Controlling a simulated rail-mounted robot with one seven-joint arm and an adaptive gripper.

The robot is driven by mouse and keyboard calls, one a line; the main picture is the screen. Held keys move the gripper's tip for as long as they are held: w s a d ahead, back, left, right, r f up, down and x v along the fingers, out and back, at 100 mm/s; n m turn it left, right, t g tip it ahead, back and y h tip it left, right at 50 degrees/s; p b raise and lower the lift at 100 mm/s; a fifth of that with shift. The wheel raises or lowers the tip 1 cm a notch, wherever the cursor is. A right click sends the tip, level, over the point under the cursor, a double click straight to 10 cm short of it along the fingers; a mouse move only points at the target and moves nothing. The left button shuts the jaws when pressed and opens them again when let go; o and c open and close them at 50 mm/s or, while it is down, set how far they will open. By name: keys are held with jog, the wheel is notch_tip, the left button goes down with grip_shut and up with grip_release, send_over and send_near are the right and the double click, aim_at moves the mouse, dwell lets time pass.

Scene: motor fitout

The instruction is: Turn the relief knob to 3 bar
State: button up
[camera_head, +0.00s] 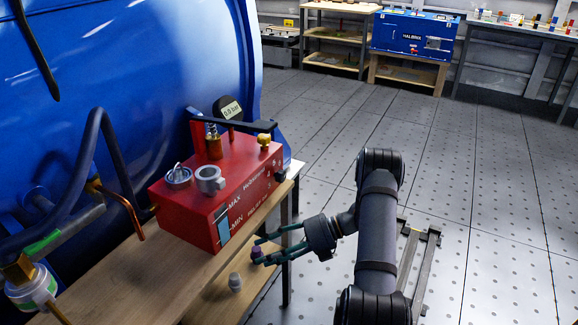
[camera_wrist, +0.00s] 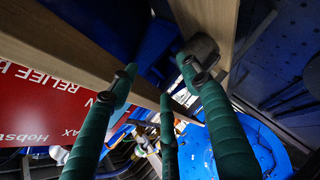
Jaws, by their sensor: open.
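The red unit (camera_head: 217,190) stands on a wooden bench in the head view. Its front carries white lettering starting "RELIEF b" and MAX and MIN marks; part of this red panel (camera_wrist: 50,95) fills the left of the wrist view. The round gauge (camera_head: 230,108) behind it appears to read 0.0 bar. A brass knob (camera_head: 264,139) sits on top at the right; I cannot tell whether it is the relief knob. My gripper (camera_head: 262,250) is open, with green fingers pointing left, below and right of the unit's front. The fingers (camera_wrist: 160,80) are spread in the wrist view.
A grey cap-like piece (camera_head: 235,282) is nearby. The bench edge (camera_head: 195,280) is close to my fingers. The blue tank (camera_head: 140,70) stands behind the unit. The floor (camera_head: 450,180) at right is mostly clear.

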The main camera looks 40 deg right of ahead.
aim_at(284, 178)
jog(key=d+r+m+t+h+p, duration=0.3)
jog(key=d+r+m+t, duration=0.25)
jog(key=d+m, duration=0.3)
jog(key=d+r+m+t+h+p, duration=0.2)
jog(key=d+r+m+t+p, duration=0.15)
jog(key=d+r+m, duration=0.5)
jog(key=shift+n, duration=0.4)
jog(key=x, duration=0.3)
jog(key=d+x, duration=0.1)
jog(key=x, duration=0.2)
jog(key=d+f+x, duration=0.1)
jog(key=x, duration=0.3)
jog(key=shift+w+a+f, duration=0.1)
jog(key=shift+w, duration=0.4)
jog(key=c, duration=0.3)
jog(key=c, duration=0.7)
jog(key=shift+c, duration=0.7)
